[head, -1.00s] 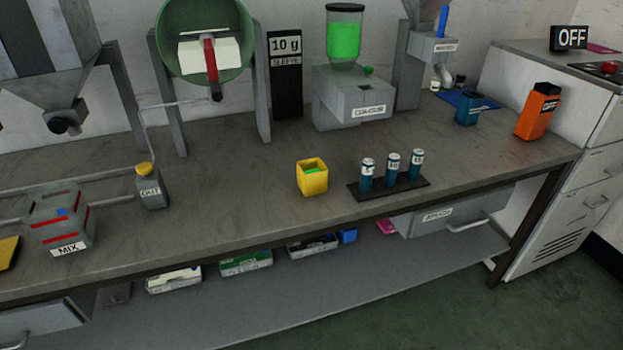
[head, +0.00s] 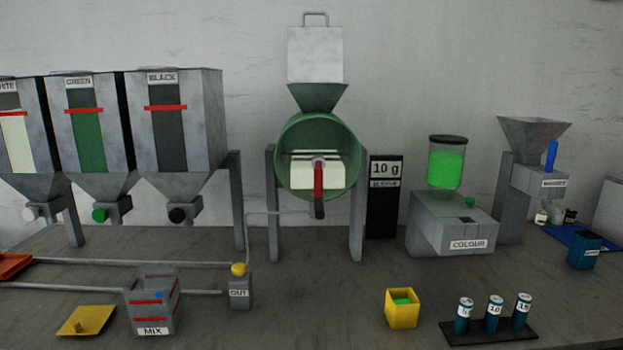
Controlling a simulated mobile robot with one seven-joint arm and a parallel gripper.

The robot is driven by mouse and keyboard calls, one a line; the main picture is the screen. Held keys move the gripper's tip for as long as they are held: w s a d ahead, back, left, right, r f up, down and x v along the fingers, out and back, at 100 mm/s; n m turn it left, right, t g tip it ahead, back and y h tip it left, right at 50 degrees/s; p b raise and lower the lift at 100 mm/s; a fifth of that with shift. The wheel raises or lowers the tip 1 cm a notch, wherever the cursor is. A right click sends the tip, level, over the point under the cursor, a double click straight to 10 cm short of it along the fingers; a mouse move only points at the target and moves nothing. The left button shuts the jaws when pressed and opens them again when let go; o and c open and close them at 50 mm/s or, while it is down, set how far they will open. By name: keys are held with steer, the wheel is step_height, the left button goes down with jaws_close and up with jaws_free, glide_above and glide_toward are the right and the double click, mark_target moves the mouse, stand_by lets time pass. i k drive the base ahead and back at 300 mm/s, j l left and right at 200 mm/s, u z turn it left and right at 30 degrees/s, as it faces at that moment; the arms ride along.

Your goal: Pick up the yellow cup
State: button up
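The yellow cup (head: 402,313) is a small square open-topped container standing upright on the workbench, toward the front, right of centre. Green material (head: 401,300) shows inside it. My gripper is not in the head view, so its state and its place relative to the cup are hidden.
Right of the cup, a dark rack (head: 490,333) holds blue cylinders. The COLOUR machine (head: 452,226) stands behind it. On the left are the MIX container (head: 152,304), OUT bottle (head: 239,288), yellow tray (head: 86,320) and pipes. The bench (head: 320,305) between the bottle and cup is clear.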

mark_target(401, 308)
steer(key=u, duration=0.3)
steer(key=l+u, duration=0.7)
steer(key=u, duration=0.25)
steer(key=k+l+u, duration=0.15)
steer(key=l, duration=0.2)
steer(key=l+u, duration=0.1)
steer(key=l, duration=0.2)
steer(key=k+l+u, duration=0.15)
steer(key=l, duration=0.15)
steer(key=k+l, duration=0.15)
steer(key=l, duration=0.2)
steer(key=k+l, duration=0.15)
steer(key=l, duration=0.25)
steer(key=k+l, duration=0.15)
steer(key=l, duration=0.2)
steer(key=k+l+u, duration=0.1)
steer(key=l, duration=0.3)
steer(key=k, duration=0.05)
